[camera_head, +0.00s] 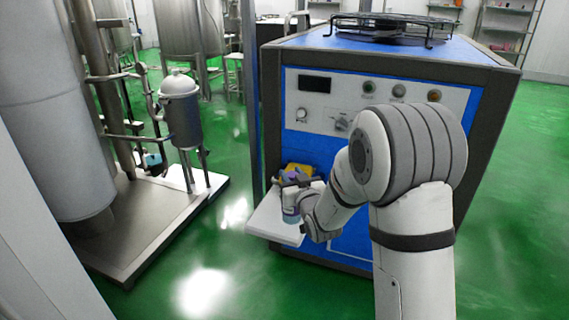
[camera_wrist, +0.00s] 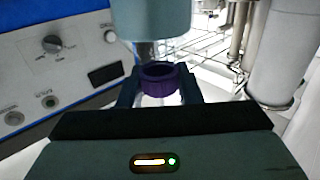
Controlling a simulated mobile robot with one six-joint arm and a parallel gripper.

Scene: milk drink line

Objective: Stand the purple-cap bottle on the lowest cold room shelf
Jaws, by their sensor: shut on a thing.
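The purple-cap bottle (camera_wrist: 158,72) is between the two dark fingers of my gripper (camera_wrist: 158,92) in the wrist view. Its purple cap faces the camera, and the pale body below is mostly hidden by the gripper. In the camera_head view my gripper (camera_head: 296,181) is at the front of the blue machine, above a white ledge. A pale bottle body (camera_head: 290,214) shows under it, partly hidden by my wrist. I cannot tell whether it touches the ledge. I cannot identify the lowest cold room shelf in either view.
The blue machine (camera_head: 310,154) stands close by, with its white ledge (camera_head: 275,231) sticking out. A yellow object (camera_head: 299,170) is behind my gripper. A pale teal cylinder (camera_wrist: 165,18) hangs over the cap in the wrist view. Steel tanks stand left; green floor lies between.

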